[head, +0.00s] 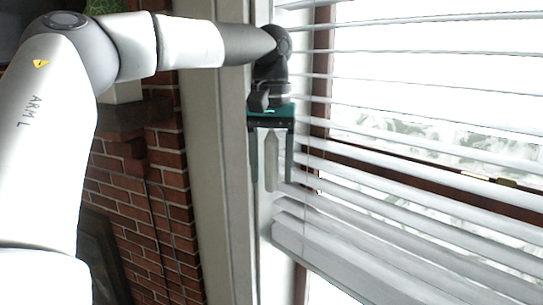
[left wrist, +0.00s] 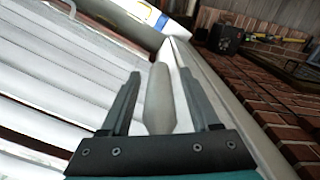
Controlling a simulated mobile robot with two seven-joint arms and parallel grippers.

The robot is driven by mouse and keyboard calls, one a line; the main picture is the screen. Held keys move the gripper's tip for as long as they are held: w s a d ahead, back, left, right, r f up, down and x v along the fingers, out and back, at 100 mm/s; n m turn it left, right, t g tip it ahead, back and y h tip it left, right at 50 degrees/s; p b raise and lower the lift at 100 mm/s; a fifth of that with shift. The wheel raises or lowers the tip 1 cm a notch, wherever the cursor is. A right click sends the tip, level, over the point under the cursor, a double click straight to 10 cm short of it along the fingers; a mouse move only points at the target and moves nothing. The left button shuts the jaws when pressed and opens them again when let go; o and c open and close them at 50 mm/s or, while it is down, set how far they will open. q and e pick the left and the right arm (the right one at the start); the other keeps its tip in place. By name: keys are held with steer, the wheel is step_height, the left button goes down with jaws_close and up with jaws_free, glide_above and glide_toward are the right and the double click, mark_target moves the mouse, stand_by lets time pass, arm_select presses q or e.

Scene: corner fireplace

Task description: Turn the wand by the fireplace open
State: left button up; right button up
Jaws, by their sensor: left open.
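The wand (head: 271,165) is a pale grey, tapered handle hanging at the left edge of the white window blind (head: 400,175). My left gripper (head: 270,178) is open, pointing down, with its two fingers on either side of the wand in the head view. In the left wrist view, the wand (left wrist: 160,98) stands between the two open fingers of my left gripper (left wrist: 162,85), with gaps showing on both sides. The blind's slats are tilted with the bright outside showing between them. My right gripper is in neither view.
A red brick fireplace wall (head: 165,215) stands left of the pale window frame (head: 222,190). The blind's slats lie close on the right of the gripper. In the left wrist view, a dark box (left wrist: 226,36) sits near the bricks.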

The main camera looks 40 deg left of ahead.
arm_select(q)
step_height(320, 180, up, 15)
steer(key=shift+r, duration=0.1)
stand_by(0.6)
stand_by(0.6)
